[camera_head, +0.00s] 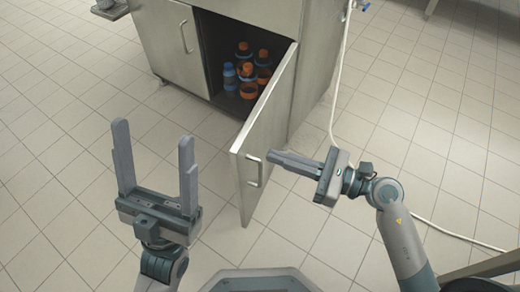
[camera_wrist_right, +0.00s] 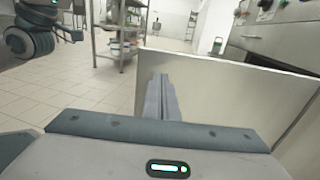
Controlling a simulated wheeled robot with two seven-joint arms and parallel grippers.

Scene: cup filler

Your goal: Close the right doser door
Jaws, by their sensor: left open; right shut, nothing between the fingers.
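The right doser door (camera_head: 265,140) is a steel cabinet door standing wide open, swung out towards me. Its handle (camera_head: 251,170) is a metal bar near the free edge, on the face towards the right. My right gripper (camera_head: 277,158) is shut and empty, with its fingertips close to that face near the handle. I cannot tell if they touch. In the right wrist view the shut fingers (camera_wrist_right: 162,98) point at the door panel (camera_wrist_right: 220,95). My left gripper (camera_head: 150,150) is open and empty above the floor, left of the door.
Several bottles (camera_head: 246,75) with blue and orange colours stand inside the open cabinet (camera_head: 213,52). The left door (camera_head: 172,40) is shut. A white hose (camera_head: 340,70) hangs at the cabinet's right side. The tiled floor around is mostly free. A shelf rack (camera_wrist_right: 120,35) shows in the right wrist view.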

